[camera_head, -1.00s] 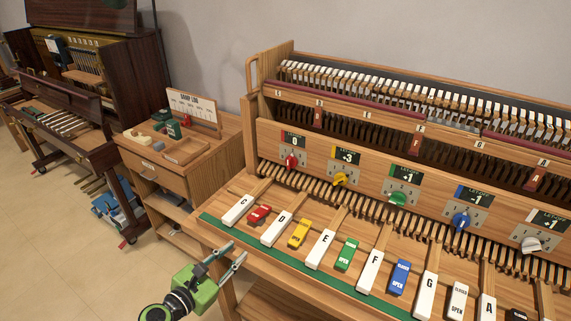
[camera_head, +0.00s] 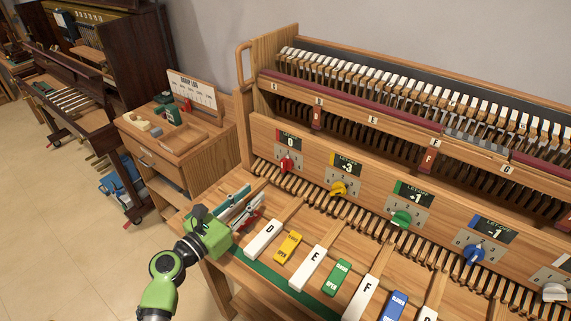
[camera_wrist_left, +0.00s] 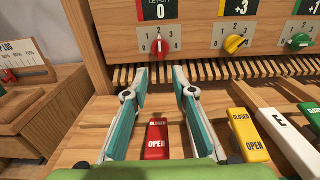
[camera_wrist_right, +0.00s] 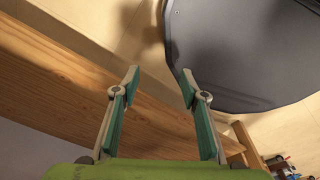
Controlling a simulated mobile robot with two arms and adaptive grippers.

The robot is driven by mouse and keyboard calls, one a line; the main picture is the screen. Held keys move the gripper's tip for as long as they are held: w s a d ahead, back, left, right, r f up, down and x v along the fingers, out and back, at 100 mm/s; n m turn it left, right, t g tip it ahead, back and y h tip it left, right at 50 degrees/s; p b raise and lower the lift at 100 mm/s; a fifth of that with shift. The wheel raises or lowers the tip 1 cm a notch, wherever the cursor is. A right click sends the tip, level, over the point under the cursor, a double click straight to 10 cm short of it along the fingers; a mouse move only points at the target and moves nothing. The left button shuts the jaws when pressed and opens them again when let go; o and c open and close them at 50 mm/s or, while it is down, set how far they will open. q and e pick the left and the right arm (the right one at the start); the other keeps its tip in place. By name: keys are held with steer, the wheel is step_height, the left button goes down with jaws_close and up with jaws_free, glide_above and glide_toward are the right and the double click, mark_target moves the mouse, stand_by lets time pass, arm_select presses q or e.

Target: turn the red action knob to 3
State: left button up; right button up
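The red knob (camera_head: 285,164) sits on its small dial plate on the wooden front panel, under a display reading 0. In the left wrist view the red knob (camera_wrist_left: 161,46) stands upright, straight ahead beyond the fingertips. My left gripper (camera_head: 248,200) is open and empty, short of the knob and not touching it. Its two fingers (camera_wrist_left: 157,82) are spread over the key bed, with the red OPEN/CLOSED block (camera_wrist_left: 157,138) visible between them. My right gripper (camera_wrist_right: 160,82) is open and empty; it shows only in its own wrist view.
Yellow (camera_head: 338,188), green (camera_head: 401,218) and blue (camera_head: 474,254) knobs sit further right on the panel. Lettered white keys and coloured blocks lie in front. A row of wooden pieces runs below the panel. A side cabinet (camera_head: 165,160) stands left. A dark rounded surface (camera_wrist_right: 240,55) is near my right gripper.

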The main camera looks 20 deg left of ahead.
mark_target(282, 167)
arm_select(q)
steer(key=p+x, duration=0.1)
steer(key=x, duration=0.9)
steer(key=shift+w+d+r, duration=0.1)
steer(key=shift+w+d, duration=0.05)
steer(key=shift+w, duration=0.2)
steer(key=shift+w+d, duration=0.2)
steer(key=shift+w, duration=0.6)
jaws_close()
arm_select(e)
steer(key=shift+s+a+r, duration=0.25)
steer(key=shift+s+r, duration=0.55)
steer(key=shift+s, duration=0.25)
